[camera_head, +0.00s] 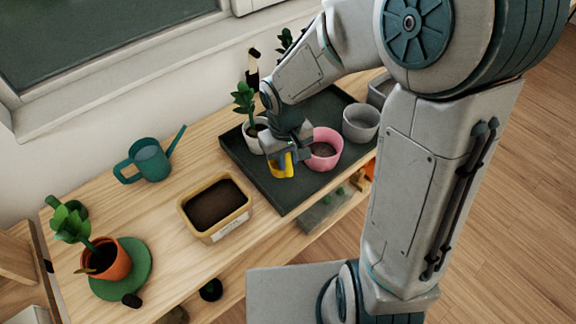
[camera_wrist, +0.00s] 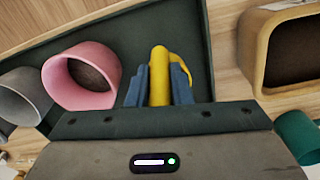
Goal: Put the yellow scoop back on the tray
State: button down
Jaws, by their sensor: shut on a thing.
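The yellow scoop (camera_head: 284,170) is in the grip of my gripper (camera_head: 284,158), over the front left part of the dark tray (camera_head: 262,188). In the wrist view the scoop (camera_wrist: 160,75) sits between the two blue fingers of my gripper (camera_wrist: 159,88), with its yellow curved part to the right. The tray (camera_wrist: 135,35) shows behind it. I cannot tell whether the scoop touches the tray. My wrist and fingers hide part of the scoop in the head view.
A pink pot (camera_head: 325,150) stands on the tray close right of my gripper, with a grey pot (camera_head: 360,123) beyond. A white pot with a plant (camera_head: 252,140) is just behind left. A wooden soil box (camera_head: 217,207), teal watering can (camera_head: 150,160) and orange pot (camera_head: 107,262) stand left.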

aim_at(287, 167)
jog(key=shift+f, duration=1.8)
jog(key=shift+f, duration=0.1)
jog(key=shift+f+b, duration=0.15)
jog(key=shift+b, duration=0.2)
jog(key=c, duration=1.3)
grip_release()
jog(key=shift+r, duration=0.2)
